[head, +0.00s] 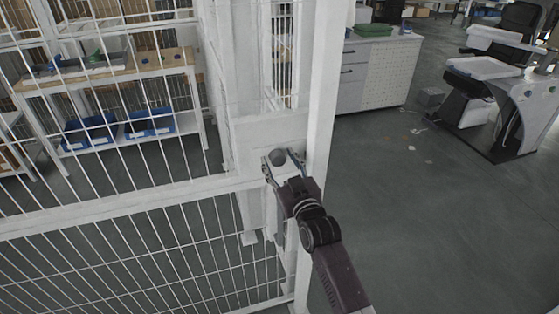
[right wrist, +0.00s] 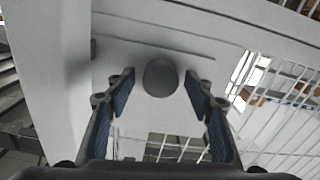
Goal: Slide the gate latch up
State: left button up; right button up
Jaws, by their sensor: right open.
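The gate latch shows as a round grey knob (head: 278,157) on a white plate (head: 262,130) at the gate's edge, beside the white post (head: 322,90). My right gripper (head: 282,163) is open in front of the knob, with its fingertips to either side of it. In the right wrist view the knob (right wrist: 160,77) sits between the two open fingers (right wrist: 160,92), with a visible gap on both sides. I cannot tell whether the fingers are deep enough to surround it. My left gripper is not in view.
The white mesh fence (head: 130,215) fills the left side. Behind it stands a shelf (head: 110,75) with blue bins (head: 150,123). Right of the post is open grey floor (head: 430,230), with a white cabinet (head: 378,75) and a chair-like machine (head: 500,80) further back.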

aim_at(275, 143)
grip_shut()
jog(key=shift+r+p, duration=1.4)
jog(key=shift+r, duration=0.55)
jog(key=shift+c, duration=1.3)
grip_release()
jog(key=shift+o, duration=1.3)
jog(key=shift+f, duration=0.15)
jog(key=shift+s+f, duration=0.1)
jog(key=v, duration=1.2)
